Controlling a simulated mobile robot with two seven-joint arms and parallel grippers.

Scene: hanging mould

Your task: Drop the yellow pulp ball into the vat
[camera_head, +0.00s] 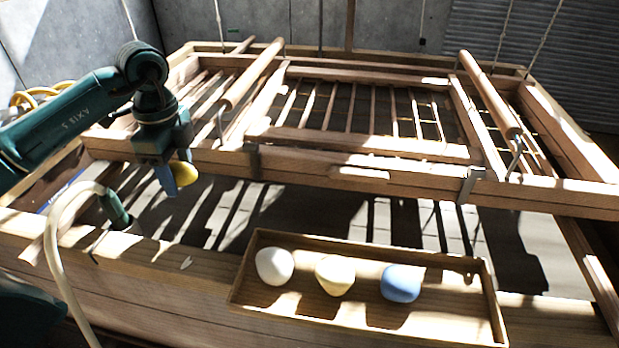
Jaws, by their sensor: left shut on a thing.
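My left gripper (172,180) reaches in from the left and points down, shut on the yellow pulp ball (186,174). The ball shows at the right side of the fingers, which partly hide it. The wooden vat (150,285) fills most of the view, with its front wall running along the bottom. The gripper and ball are over the vat's left part, in front of the frame's near beam, above the dark, sunlit-striped inside. The exact height above the contents is hard to tell. My right gripper is not in view.
A slatted wooden mould frame (365,110) hangs on cords over the vat. A shallow tray (370,318) on the front rim holds a white ball (275,266), a cream ball (334,275) and a blue ball (401,283). A pale hose (55,235) curves over the left rim.

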